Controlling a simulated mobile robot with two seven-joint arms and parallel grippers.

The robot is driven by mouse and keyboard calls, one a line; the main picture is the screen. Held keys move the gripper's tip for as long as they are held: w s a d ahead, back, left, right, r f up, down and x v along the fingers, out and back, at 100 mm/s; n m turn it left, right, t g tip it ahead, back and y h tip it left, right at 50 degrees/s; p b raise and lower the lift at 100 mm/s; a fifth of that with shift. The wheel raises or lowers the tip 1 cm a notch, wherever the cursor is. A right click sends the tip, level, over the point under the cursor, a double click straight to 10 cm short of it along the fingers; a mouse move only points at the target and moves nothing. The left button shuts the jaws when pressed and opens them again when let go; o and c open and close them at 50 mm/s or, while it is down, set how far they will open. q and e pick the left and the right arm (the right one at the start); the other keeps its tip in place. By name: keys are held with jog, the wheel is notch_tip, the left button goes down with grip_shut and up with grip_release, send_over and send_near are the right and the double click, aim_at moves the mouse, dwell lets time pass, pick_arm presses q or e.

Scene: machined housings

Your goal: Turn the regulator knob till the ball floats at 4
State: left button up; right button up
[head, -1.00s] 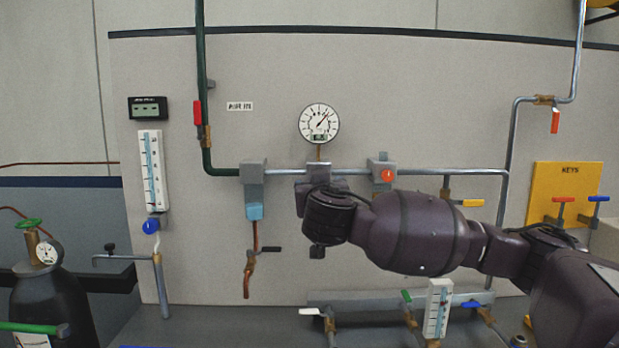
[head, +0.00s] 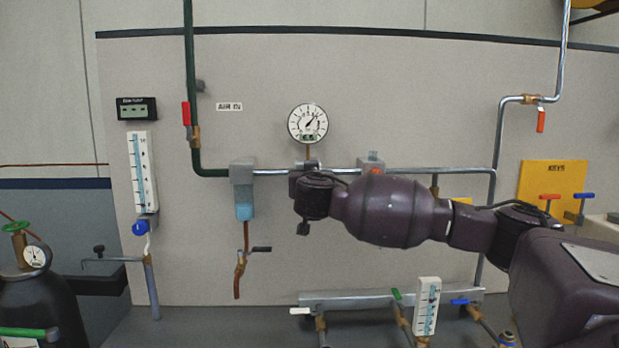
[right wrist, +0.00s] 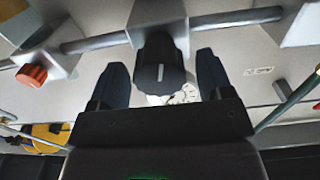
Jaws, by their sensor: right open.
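The regulator knob (right wrist: 160,72) is black with a pale pointer line, on a grey block, in the right wrist view. My right gripper (right wrist: 162,63) is open, one dark finger on each side of the knob, with a gap visible on both sides. In the head view my right arm hides the knob and the gripper. A tall white flow tube (head: 142,172) hangs at the left, and a smaller one (head: 426,306) stands at the lower right. The ball is too small to make out in either. My left gripper is not in view.
A round gauge (head: 307,123) sits above the pipe (head: 440,170). A red-orange button (right wrist: 32,76) is on the neighbouring block. A blue knob (head: 141,228) is under the left tube. A yellow key board (head: 552,190) hangs at the right.

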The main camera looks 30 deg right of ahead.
jog(key=shift+w+d, duration=0.15)
jog(key=shift+w, duration=0.1)
jog(key=shift+c, duration=0.5)
jog(key=c, duration=0.8)
